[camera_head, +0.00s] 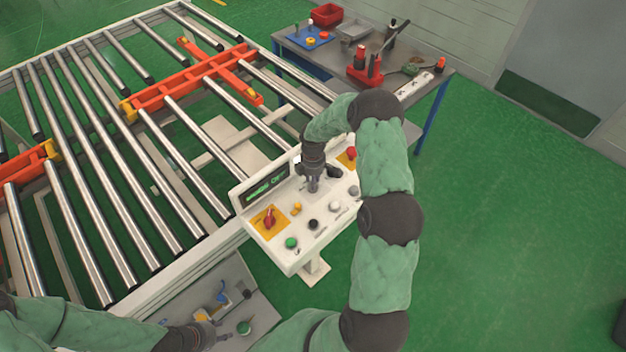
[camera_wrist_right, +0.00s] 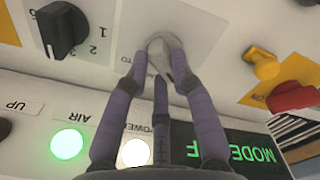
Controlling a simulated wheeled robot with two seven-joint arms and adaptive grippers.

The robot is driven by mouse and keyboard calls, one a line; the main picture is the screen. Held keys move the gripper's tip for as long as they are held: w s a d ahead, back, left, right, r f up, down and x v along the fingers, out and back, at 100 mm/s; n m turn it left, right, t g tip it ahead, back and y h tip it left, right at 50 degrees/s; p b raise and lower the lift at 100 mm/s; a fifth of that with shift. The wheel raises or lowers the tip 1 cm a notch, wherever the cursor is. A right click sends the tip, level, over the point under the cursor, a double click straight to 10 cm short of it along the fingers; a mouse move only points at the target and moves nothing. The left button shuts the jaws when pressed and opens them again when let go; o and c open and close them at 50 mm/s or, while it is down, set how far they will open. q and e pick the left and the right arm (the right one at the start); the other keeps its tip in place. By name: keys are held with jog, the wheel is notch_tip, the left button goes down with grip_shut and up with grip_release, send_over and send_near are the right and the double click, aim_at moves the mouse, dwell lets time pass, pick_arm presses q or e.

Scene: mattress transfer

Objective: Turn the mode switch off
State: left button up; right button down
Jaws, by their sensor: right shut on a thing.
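The white control panel (camera_head: 325,215) stands at the end of the roller conveyor. My right gripper (camera_head: 313,187) reaches down onto the panel near its display (camera_head: 265,188). In the right wrist view, my right gripper (camera_wrist_right: 164,65) is shut on a grey knob (camera_wrist_right: 158,44), its fingers around the knob's sides. The display (camera_wrist_right: 250,152) appears upside down there, with "MODE" and an "F" readable and the middle covered by a finger. My left gripper (camera_head: 208,333) is low at the bottom edge of the head view; its jaws are unclear.
Beside the grey knob are a black numbered selector (camera_wrist_right: 62,29), a yellow knob (camera_wrist_right: 262,64), a green-lit button (camera_wrist_right: 67,144) and a white-lit button (camera_wrist_right: 134,152). A red emergency knob (camera_head: 269,220) sits on the panel.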

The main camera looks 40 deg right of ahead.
jog(key=c, duration=1)
grip_release()
jog(key=shift+f, duration=0.1)
jog(key=shift+c, duration=0.2)
jog(key=shift+w+r, duration=0.1)
jog(key=shift+r, duration=0.55)
notch_tip(320, 180, up, 11)
jog(key=shift+f, duration=0.1)
